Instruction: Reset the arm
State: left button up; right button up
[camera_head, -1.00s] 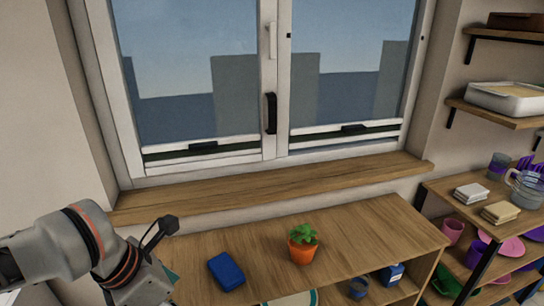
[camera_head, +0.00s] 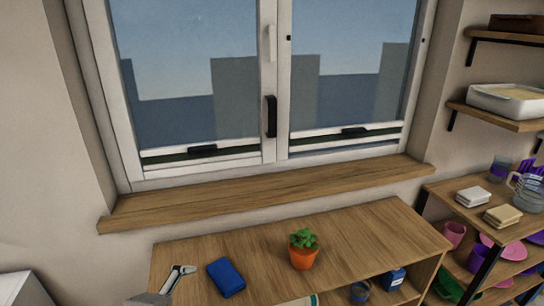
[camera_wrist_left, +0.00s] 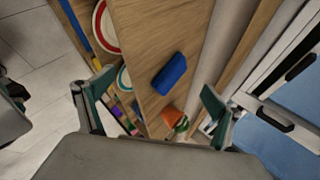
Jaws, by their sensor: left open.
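My left gripper (camera_head: 177,278) shows at the bottom left of the head view, only partly in frame, beside the left end of the low wooden shelf unit's top (camera_head: 200,258). In the left wrist view my left gripper (camera_wrist_left: 155,108) has its two fingers wide apart, with nothing between them. Past the fingers are the wooden shelf top, a blue block (camera_wrist_left: 169,74) and an orange plant pot (camera_wrist_left: 172,117). My right gripper does not show in either view.
On the shelf top, the blue block (camera_head: 226,277) lies left of the potted plant (camera_head: 303,250). Behind it are a wooden sill (camera_head: 270,194) and a closed-looking window (camera_head: 262,90). A shelf with dishes (camera_head: 490,205) stands at right. Bare shelf top lies around the pot.

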pick_arm(q)
jog(key=s+a+f+n+g+y, duration=0.1)
jog(key=s+a+f+n+y, duration=0.4)
jog(key=a, duration=0.4)
jog(key=s+a+f+n+g+y, duration=0.2)
jog(key=s+a+f+n, duration=0.2)
jog(key=s+a+n, duration=0.4)
jog(key=w+d+f+n+t+h, duration=0.1)
jog(key=w+d+f+t+h, duration=0.2)
jog(key=d+f+h, duration=0.4)
jog(key=d+f+t, duration=0.1)
jog(key=d+f, duration=0.6)
jog(key=d, duration=0.1)
jog(key=shift+d+n, duration=0.25)
jog(key=shift+n, duration=0.15)
